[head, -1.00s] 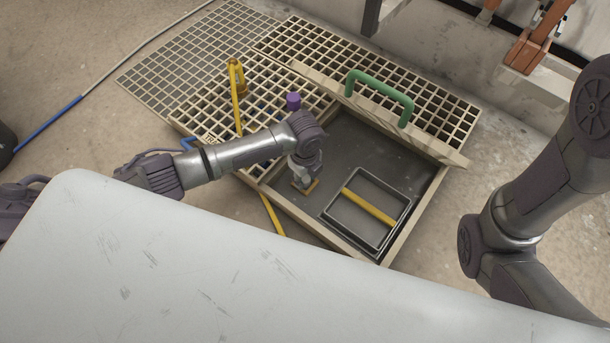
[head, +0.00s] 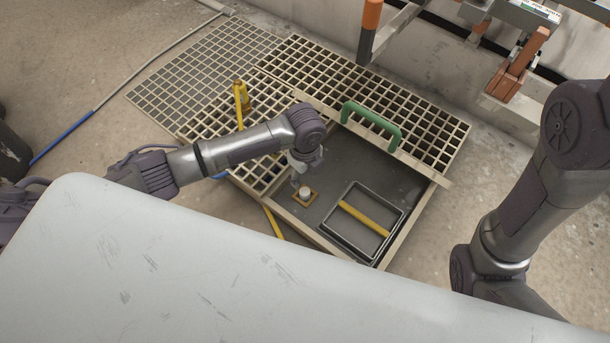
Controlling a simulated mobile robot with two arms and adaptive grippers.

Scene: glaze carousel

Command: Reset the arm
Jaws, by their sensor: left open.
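My left arm comes in from the left over the grating. My left gripper (head: 300,178) points down into the open pit at its left side and is open; its fingers are small and partly hidden by the wrist. Just below it a small pale round piece (head: 305,191) stands on a yellow-edged square (head: 306,201) on the pit floor. No object shows between the fingers. My right arm shows at the right edge, but its gripper is out of view.
The dark pit (head: 345,160) holds a grey tray (head: 342,232) with a yellow bar (head: 364,219). A yellow tool (head: 241,100) stands on the left grating; orange-brown equipment (head: 512,75) is at upper right.

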